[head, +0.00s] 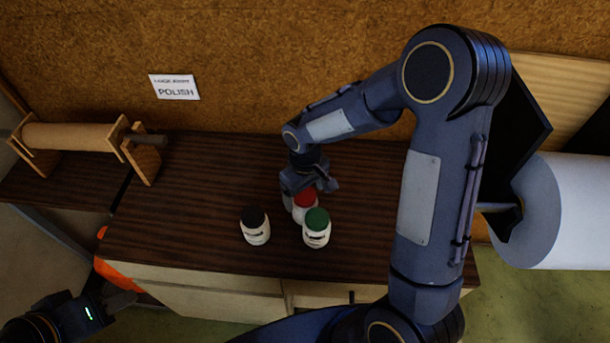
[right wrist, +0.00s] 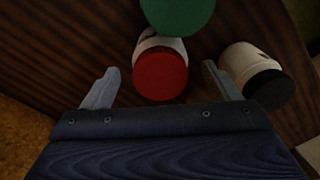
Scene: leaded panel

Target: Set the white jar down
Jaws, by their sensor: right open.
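Three jars with white bodies and coloured lids stand upright on the dark wooden bench top (head: 190,230). The red-lidded jar (head: 304,198) is under my right gripper (head: 311,186), partly hidden by it and by the green-lidded jar (head: 317,230) in front. The black-lidded jar (head: 255,228) stands to the left. In the right wrist view the red-lidded jar (right wrist: 160,76) is between the two spread fingers of my right gripper (right wrist: 161,70), with a gap visible on both sides. My left gripper (head: 122,299) is at the lower left, away from the jars; its fingers are unclear.
The green-lidded jar (right wrist: 178,12) and black-lidded jar (right wrist: 262,78) stand close to the right fingers. A wooden roll holder (head: 75,138) is at the left, and a large white roll (head: 570,210) at the right. A POLISH sign (head: 174,87) is on the wall. The bench's left part is clear.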

